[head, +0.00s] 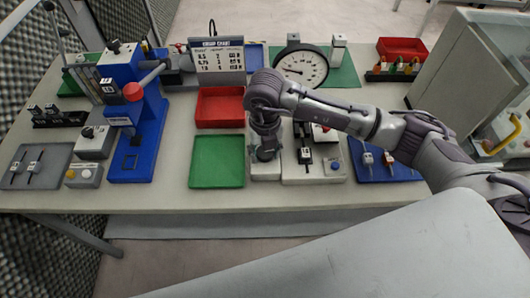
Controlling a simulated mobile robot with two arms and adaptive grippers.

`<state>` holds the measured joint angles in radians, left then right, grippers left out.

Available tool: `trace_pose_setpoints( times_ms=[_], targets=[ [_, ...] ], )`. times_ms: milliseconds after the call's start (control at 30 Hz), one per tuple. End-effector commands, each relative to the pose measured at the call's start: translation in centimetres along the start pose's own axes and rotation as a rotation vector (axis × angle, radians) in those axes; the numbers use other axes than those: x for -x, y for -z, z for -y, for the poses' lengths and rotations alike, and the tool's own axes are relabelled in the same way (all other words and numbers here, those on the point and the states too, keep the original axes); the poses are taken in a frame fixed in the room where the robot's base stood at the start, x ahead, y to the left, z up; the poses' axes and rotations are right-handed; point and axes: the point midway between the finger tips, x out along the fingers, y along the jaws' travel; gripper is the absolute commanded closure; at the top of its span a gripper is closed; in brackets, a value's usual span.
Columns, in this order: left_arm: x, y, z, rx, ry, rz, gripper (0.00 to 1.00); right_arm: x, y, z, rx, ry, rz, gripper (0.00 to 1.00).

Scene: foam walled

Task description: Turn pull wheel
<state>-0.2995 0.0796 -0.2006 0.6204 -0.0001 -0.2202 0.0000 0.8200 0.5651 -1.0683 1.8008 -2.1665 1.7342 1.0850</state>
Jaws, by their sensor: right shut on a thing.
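My right arm comes in from the right, and its gripper (266,150) points down over a small light grey block (265,173) near the front middle of the table. The gripper is shut on a dark part on top of this block, which appears to be the pull wheel. The fingers and wrist hide most of the wheel, so its shape and turn angle cannot be told. My left gripper is not in view.
The green tray (217,163) lies close left of the gripper, with a red tray (219,105) behind it. A switch box (318,170) stands close to the right. A dial gauge (301,68) and a blue press (135,120) stand further off.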

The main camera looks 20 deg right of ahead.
Motion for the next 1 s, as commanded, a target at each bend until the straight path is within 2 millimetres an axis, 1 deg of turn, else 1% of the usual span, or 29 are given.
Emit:
trace_pose_setpoints(
  times_ms=[200,400,633,1000],
  targets=[
    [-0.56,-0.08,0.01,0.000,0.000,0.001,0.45,-0.06,-0.02,-0.01,-0.155,0.000,0.001,0.87],
    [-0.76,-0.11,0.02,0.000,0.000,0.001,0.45,0.00,-0.03,-0.02,-0.249,-0.001,0.001,0.87],
    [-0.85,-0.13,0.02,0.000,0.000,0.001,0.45,0.04,-0.03,-0.01,-0.299,0.000,0.001,0.87],
    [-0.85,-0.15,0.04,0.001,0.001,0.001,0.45,0.06,-0.04,0.00,-0.308,0.000,0.001,0.87]
  ],
)
